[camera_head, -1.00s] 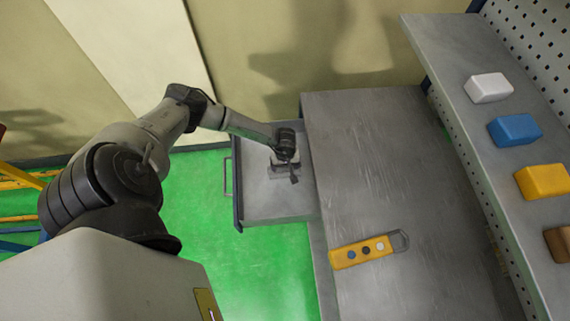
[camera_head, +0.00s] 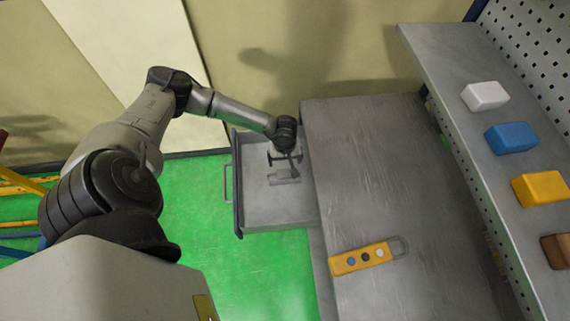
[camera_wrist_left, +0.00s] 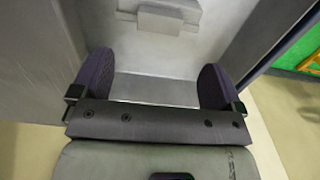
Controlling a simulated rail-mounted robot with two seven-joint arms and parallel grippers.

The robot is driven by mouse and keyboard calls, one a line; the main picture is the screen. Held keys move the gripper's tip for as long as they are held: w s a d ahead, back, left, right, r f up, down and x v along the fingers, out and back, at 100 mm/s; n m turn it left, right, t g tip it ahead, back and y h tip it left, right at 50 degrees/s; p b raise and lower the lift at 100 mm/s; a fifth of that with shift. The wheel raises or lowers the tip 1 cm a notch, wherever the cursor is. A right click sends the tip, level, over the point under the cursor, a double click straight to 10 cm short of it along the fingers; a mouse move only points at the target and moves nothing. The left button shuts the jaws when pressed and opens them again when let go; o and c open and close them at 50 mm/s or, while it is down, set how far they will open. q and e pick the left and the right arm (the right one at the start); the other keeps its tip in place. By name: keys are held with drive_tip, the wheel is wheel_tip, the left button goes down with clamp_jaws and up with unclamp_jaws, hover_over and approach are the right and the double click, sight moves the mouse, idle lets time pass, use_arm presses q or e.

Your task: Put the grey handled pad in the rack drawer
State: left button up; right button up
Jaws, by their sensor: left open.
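The grey handled pad (camera_head: 286,178) lies in the open rack drawer (camera_head: 258,212), on its bare floor. In the left wrist view the pad (camera_wrist_left: 168,22) is at the top edge, beyond the fingertips, with its raised handle block facing me. My left gripper (camera_head: 284,158) is over the drawer, towards its wall-side end, apart from the pad. In the left wrist view the gripper (camera_wrist_left: 155,85) has its two dark fingers wide apart with nothing between them. My right gripper is not in view.
The grey bench top (camera_head: 375,180) beside the drawer carries a yellow bar with coloured buttons (camera_head: 362,258). A shelf (camera_head: 450,90) on the right holds white (camera_head: 485,96), blue (camera_head: 511,138), yellow (camera_head: 541,188) and brown (camera_head: 556,250) blocks. Green floor is clear at the drawer's left.

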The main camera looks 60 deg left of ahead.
use_arm(q)
drive_tip(key=w+d+r+n+t+h, duration=0.1)
drive_tip(key=d+r+n+t+h, duration=0.3)
drive_tip(key=d, duration=0.7)
drive_tip(key=d+r+n+g+h, duration=0.15)
drive_tip(key=d+h, duration=0.35)
drive_tip(key=d, duration=0.6)
drive_tip(key=w+d+r+n+t+h, duration=0.35)
drive_tip(key=d+r+n+t, duration=0.45)
drive_tip(key=r+n+t, duration=0.55)
drive_tip(key=s+a+f+n+g+y, duration=0.15)
drive_tip(key=a+n+y, duration=0.4)
drive_tip(key=n, duration=0.75)
drive_tip(key=s+a+f+n+y, duration=0.25)
drive_tip(key=n+y, duration=0.55)
drive_tip(key=n, duration=0.5)
drive_tip(key=s+f+n+g, duration=0.3)
drive_tip(key=s+n+g, duration=0.2)
drive_tip(key=s, duration=0.3)
drive_tip(key=s+f+n+g+h, duration=0.1)
drive_tip(key=s+f+n+g, duration=0.3)
drive_tip(key=s+n+g, duration=0.2)
drive_tip(key=shift+s+a, duration=0.25)
drive_tip(key=shift+s, duration=0.7)
